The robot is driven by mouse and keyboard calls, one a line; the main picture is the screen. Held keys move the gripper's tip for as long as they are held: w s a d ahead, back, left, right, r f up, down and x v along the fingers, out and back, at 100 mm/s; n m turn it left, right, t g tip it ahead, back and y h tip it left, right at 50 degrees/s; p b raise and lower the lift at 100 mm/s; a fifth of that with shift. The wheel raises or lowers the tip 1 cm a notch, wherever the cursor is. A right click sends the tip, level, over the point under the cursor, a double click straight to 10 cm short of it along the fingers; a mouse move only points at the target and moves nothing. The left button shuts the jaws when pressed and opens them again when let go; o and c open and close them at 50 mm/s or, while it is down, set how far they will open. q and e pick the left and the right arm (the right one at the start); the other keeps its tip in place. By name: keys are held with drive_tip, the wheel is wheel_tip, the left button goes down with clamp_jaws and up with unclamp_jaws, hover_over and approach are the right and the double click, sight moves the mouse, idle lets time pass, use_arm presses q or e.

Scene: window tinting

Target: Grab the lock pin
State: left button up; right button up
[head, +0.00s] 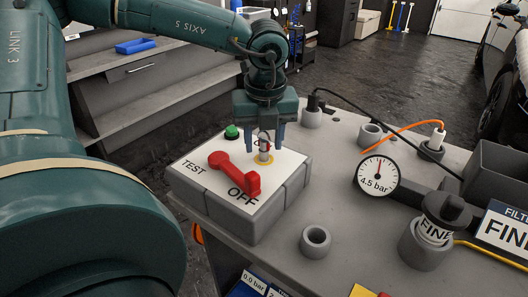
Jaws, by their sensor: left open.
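The lock pin (264,152) stands upright in a yellow-ringed hole on the white-topped switch box (295,170). It is a small metallic pin, and its top is partly hidden by the gripper. My left gripper (265,146) points down over the pin, with its two blue fingers apart, one on each side of it. I cannot tell if the fingers touch it. A red lever (235,173) lies beside the pin on the box, its thick end near the word OFF. My right gripper is not in view.
A green button (232,131) sits at the box's back left. A pressure gauge (378,175) reading about 4.5 bar, an empty grey cup (316,240), a black-topped knob marked FINE (440,225) and an orange cable (405,128) are to the right. Grey table surface lies between them.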

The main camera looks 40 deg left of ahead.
use_arm(q)
drive_tip(key=shift+c, duration=0.2)
clamp_jaws()
idle(0.3)
